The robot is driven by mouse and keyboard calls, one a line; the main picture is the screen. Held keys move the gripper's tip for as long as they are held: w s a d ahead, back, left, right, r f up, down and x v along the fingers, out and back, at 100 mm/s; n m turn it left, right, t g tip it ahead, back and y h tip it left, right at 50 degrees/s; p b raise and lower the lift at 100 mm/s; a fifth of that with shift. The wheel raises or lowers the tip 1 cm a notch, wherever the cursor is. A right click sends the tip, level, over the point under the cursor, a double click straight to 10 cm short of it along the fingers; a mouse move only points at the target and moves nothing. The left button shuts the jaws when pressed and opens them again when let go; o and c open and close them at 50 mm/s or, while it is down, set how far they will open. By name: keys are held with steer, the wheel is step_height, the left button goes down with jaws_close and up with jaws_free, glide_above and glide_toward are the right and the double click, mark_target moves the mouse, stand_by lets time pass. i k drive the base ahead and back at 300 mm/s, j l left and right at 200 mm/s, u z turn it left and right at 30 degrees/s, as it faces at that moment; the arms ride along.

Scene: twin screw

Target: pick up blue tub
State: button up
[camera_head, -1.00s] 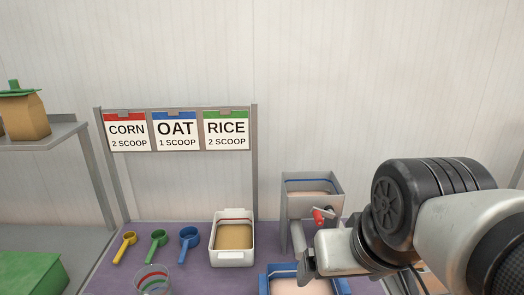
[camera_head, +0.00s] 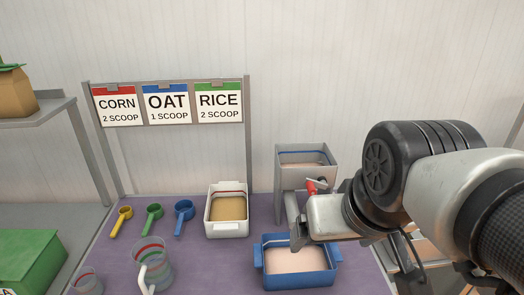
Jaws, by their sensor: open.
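The blue tub (camera_head: 296,281) sits on the purple table at the lower middle of the head view. It is rectangular, with side handles, and holds a pale powder or grain. My gripper (camera_head: 295,238) is above the tub's back left part, with a finger pointing down over its back rim. I cannot tell whether the finger touches the tub. The gripper's other finger is hidden, and part of the tub's back edge is covered.
A grey hopper (camera_head: 306,182) with a red-handled crank stands behind the tub. A white tub (camera_head: 228,228) of tan grain is to the left. Yellow (camera_head: 122,219), green (camera_head: 152,218) and blue (camera_head: 183,216) scoops lie further left. A clear jug (camera_head: 152,266) stands at the front left.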

mark_target(315, 265)
steer(key=k+z, duration=0.1)
steer(key=z, duration=0.65)
steer(key=k+z, duration=0.15)
steer(key=z, duration=0.25)
steer(key=l+z, duration=0.15)
steer(key=z, duration=0.2)
steer(key=u, duration=1.45)
steer(key=z, duration=0.6)
steer(key=k+j+z, duration=0.1)
steer(key=z, duration=0.25)
steer(key=k+j+z, duration=0.15)
steer(key=z, duration=0.15)
steer(key=k+j+z, duration=0.15)
steer(key=z, duration=0.2)
steer(key=k+j, duration=0.2)
